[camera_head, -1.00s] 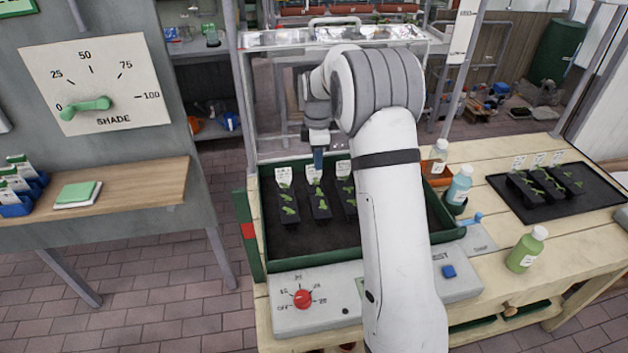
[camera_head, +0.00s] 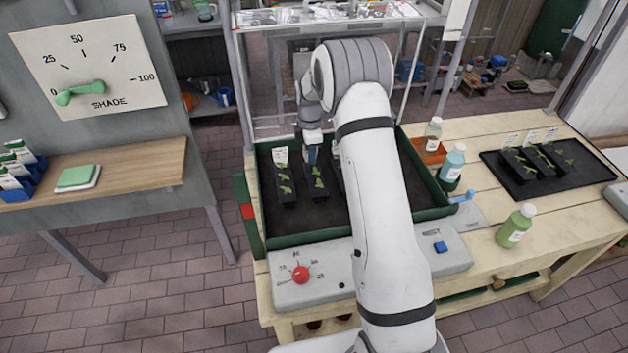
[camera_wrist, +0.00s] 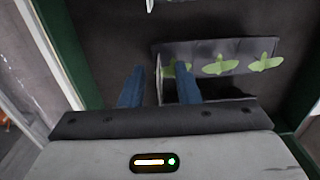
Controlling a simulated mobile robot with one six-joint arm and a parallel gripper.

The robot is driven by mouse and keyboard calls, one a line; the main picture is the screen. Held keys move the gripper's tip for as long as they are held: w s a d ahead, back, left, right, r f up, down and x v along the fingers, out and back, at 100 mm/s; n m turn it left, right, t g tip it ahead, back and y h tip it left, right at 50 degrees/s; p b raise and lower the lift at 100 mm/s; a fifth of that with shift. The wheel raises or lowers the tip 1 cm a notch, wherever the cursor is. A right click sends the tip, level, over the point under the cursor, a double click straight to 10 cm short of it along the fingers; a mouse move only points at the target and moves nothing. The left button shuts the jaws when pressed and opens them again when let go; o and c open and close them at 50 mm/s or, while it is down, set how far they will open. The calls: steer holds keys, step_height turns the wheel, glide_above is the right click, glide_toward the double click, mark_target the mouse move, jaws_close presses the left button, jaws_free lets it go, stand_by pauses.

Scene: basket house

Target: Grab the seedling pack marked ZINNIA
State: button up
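Black seedling packs with green sprouts stand in the green-rimmed tray (camera_head: 330,235): a left pack (camera_head: 286,190) with a white tag (camera_head: 280,156), a middle pack (camera_head: 317,184), and one further right mostly hidden by my arm. I cannot read ZINNIA on any tag. My gripper (camera_head: 311,157) is at the far, tag end of the middle pack and covers its tag. In the wrist view my gripper (camera_wrist: 158,88) is open, with a thin white tag edge (camera_wrist: 158,78) between its blue fingers. The right finger overlaps the end of a seedling pack (camera_wrist: 218,57).
A black tray (camera_head: 500,178) with more tagged packs lies on the bench at right. Bottles, including a green one (camera_head: 516,226), stand between. A control panel with a red knob (camera_head: 300,274) fronts the green tray. The tray's front soil is clear.

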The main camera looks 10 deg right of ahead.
steer(key=shift+c, duration=0.3)
jaws_close()
stand_by(1.0)
